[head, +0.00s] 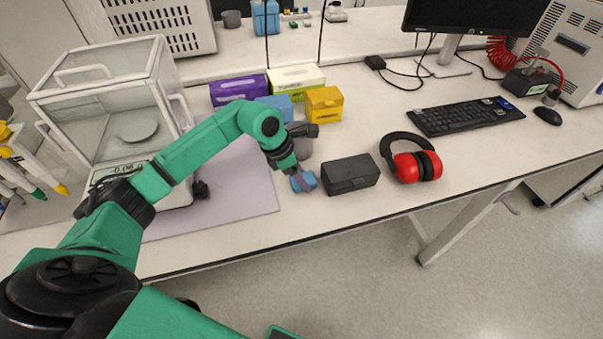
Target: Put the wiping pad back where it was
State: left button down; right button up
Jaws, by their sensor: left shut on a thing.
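The wiping pad (306,183) is a small blue block at the front part of the bench, at the right edge of the grey-purple mat. My left gripper (301,178) reaches down from the green arm and is shut on the pad. The fingers partly cover the pad. I cannot tell whether the pad touches the bench top. My right gripper is not in view.
A black box (350,174) stands just right of the pad, with red earmuffs (416,165) beyond it. Yellow (324,104), blue and purple boxes are behind. A glass-cased balance (113,110) is left on the mat (249,190).

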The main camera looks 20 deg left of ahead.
pick_arm(q)
jog(key=shift+c, duration=1)
grip_release()
jog(key=shift+r, duration=0.15)
jog(key=b+v, duration=0.2)
jog(key=v, duration=1)
